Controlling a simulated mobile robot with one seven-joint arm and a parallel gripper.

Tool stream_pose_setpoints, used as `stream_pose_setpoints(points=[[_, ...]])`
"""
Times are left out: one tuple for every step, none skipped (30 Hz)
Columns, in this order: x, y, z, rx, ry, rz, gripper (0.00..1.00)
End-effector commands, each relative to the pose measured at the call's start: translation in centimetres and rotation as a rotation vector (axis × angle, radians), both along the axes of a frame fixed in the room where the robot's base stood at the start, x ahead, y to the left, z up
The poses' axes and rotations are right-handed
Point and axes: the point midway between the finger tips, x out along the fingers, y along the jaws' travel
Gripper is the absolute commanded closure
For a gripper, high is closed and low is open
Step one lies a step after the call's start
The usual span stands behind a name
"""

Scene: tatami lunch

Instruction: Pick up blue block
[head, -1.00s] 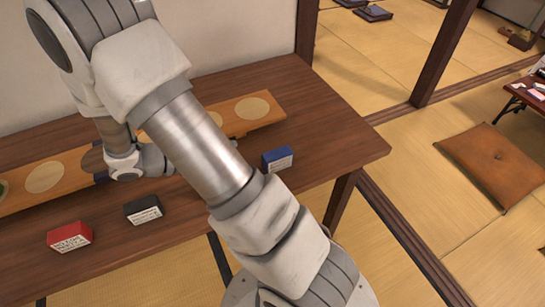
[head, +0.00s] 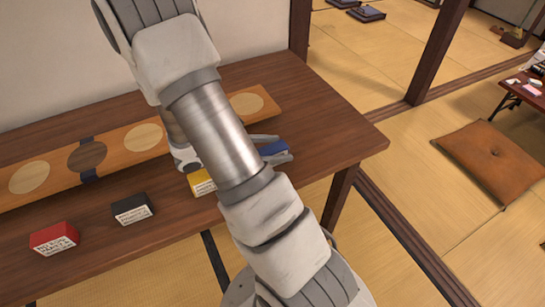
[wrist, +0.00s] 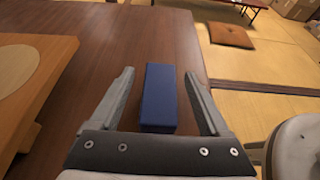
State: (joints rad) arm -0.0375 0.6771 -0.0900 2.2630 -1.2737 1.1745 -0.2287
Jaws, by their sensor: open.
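The blue block (head: 272,148) sits on the dark wooden table, near its right end. In the wrist view the blue block (wrist: 159,98) stands between the two fingers of my gripper (wrist: 160,92), with a gap on each side. My gripper (head: 278,149) is open in the head view, with its fingers on either side of the block. My arm hides part of the gripper there.
A red block (head: 54,238), a black block (head: 132,209) and a yellow block (head: 201,182) are on the table (head: 330,130). A long wooden board (head: 115,150) with round pads lies behind them. A cushion (head: 492,160) is on the tatami.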

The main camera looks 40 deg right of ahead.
Motion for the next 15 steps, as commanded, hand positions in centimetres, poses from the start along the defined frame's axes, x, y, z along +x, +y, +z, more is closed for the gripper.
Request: stream_pose_setpoints(points=[[-0.2,-0.7,-0.9,0.0,0.001,-0.004,0.2],[-0.3,-1.1,-0.9,0.0,0.0,-0.003,0.2],[-0.4,-1.5,-1.0,0.001,0.0,-0.003,0.2],[-0.5,-1.8,-1.1,0.001,0.0,-0.002,0.2],[-0.5,-2.0,-1.2,0.0,0.0,-0.002,0.2],[-0.6,-2.2,-1.2,0.0,0.0,-0.002,0.2],[-0.6,-2.3,-1.2,0.0,0.0,-0.002,0.2],[-0.6,-2.4,-1.2,0.0,0.0,-0.001,0.2],[-0.6,-2.4,-1.2,0.0,0.0,0.0,0.2],[-0.6,-2.4,-1.2,0.0,0.0,0.0,0.2],[-0.6,-2.4,-1.2,0.0,0.0,0.0,0.2],[-0.6,-2.4,-1.2,0.0,0.0,0.0,0.2],[-0.6,-2.4,-1.2,0.0,0.0,0.0,0.2],[-0.6,-2.4,-1.2,0.0,0.0,0.0,0.22],[-0.6,-2.4,-1.2,0.0,0.0,0.0,0.29]])
